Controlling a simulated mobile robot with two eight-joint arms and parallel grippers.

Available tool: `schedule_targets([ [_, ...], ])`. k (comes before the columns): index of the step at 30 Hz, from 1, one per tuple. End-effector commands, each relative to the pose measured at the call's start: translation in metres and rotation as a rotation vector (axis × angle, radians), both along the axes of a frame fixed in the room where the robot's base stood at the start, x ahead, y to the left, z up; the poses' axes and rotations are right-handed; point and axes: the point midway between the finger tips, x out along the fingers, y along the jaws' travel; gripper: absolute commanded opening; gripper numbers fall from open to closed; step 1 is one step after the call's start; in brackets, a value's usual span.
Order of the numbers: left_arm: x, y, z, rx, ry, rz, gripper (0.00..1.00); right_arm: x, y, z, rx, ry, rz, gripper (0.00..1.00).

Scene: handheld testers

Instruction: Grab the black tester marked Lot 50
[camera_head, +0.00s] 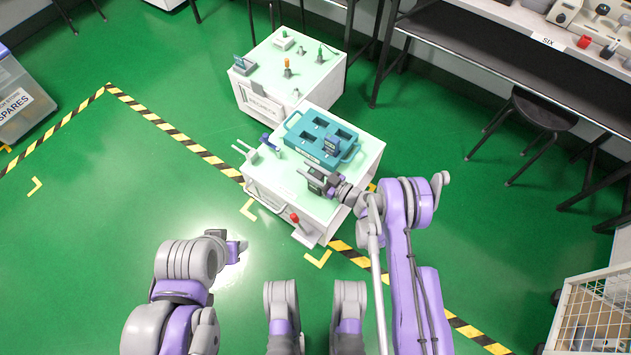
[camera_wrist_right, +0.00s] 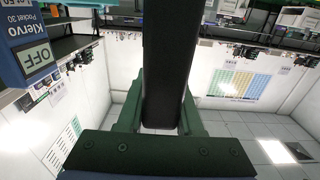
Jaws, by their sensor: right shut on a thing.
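My right gripper (camera_head: 322,184) is over the near part of the white cart (camera_head: 285,208), shut on a dark tester. In the right wrist view the black tester (camera_wrist_right: 168,65) stands long and narrow between the dark green fingers. Its face and any lot mark on it are hidden there. A teal tray (camera_head: 292,138) with several square pockets lies on the cart behind the gripper. In the right wrist view a blue tester (camera_wrist_right: 28,55) shows a screen reading OFF. My left gripper (camera_head: 238,248) is low, left of the cart; its jaws are unclear.
A blue item (camera_head: 268,141) stands at the cart's left edge. A red knob (camera_head: 294,217) is at its front. A second white cart (camera_head: 310,72) with small fixtures stands behind. A black stool (camera_head: 540,112) and bench are at right. Green floor at left is mostly free.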

Motion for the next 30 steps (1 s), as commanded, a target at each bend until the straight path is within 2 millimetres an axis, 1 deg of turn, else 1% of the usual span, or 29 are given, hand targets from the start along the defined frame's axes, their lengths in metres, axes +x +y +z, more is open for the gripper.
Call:
schedule_targets([
  [1, 0.0000, 0.0000, 0.0000, 0.000, 0.000, 0.000, 0.50, 0.0000, 0.0000, 0.0001, 0.000, 0.000, 0.000, 0.09],
  [3, 0.0001, 0.0000, 0.0000, 0.000, 0.000, 0.000, 0.50, 0.0000, 0.0000, 0.0001, 0.000, 0.000, 0.000, 0.00],
  [30, 0.0001, 0.0000, 0.0001, 0.000, 0.000, 0.000, 0.50, 0.0001, 0.0001, 0.0003, 0.000, 0.000, 0.000, 0.00],
])
